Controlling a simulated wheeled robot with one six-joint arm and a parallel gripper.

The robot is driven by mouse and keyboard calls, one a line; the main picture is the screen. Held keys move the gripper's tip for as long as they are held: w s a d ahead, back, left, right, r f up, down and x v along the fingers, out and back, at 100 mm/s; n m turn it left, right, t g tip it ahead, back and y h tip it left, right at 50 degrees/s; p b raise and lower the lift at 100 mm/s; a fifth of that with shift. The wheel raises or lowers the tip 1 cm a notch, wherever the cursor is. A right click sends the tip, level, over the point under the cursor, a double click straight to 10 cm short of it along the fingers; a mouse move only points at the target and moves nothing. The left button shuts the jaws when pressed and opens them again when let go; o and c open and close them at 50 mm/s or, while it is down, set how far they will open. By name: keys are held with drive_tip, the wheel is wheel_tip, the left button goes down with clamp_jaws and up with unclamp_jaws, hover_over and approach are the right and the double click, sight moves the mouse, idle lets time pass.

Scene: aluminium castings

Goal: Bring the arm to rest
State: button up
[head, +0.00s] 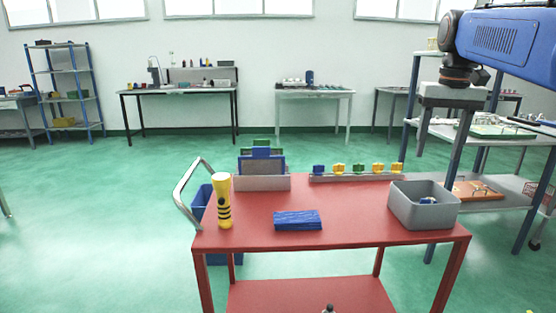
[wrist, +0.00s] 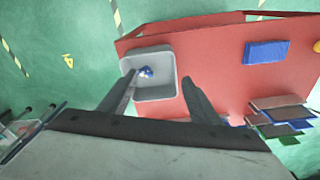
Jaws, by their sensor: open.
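My gripper (head: 437,145) hangs from my blue arm at the upper right of the head view, above and behind the red cart's right end. Its two fingers point down, apart and empty. In the wrist view my gripper (wrist: 158,92) shows as two spread dark fingers. Between and beyond them is the grey bin (wrist: 182,83) on the cart, with a small blue and white item (wrist: 146,72) inside. Nothing is between the fingertips.
The red cart (head: 356,227) bears a blue folded cloth (head: 297,220), a yellow flashlight (head: 223,200), a panel rack (head: 262,183), a rail of coloured parts (head: 356,177) and the grey bin (head: 408,212). A grey shelf rack (head: 515,200) stands close at right. Green floor is free at left.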

drive_tip(key=s+a+f+n+t, duration=0.1)
drive_tip(key=s+a+f, duration=0.2)
drive_tip(key=s+f, duration=0.5)
drive_tip(key=s+a+f+n+t, duration=0.1)
drive_tip(key=s+a+f, duration=0.3)
drive_tip(key=s+f, duration=0.3)
drive_tip(key=s+a+f+n+t, duration=0.1)
drive_tip(key=s+a+f, duration=0.2)
drive_tip(key=s+f, duration=0.5)
wheel_tip(320, 180, down, 6)
drive_tip(key=shift+s+a+r+t, duration=0.2)
drive_tip(key=shift+s+r+t, duration=0.05)
drive_tip(key=shift+s+t, duration=0.1)
idle(0.5)
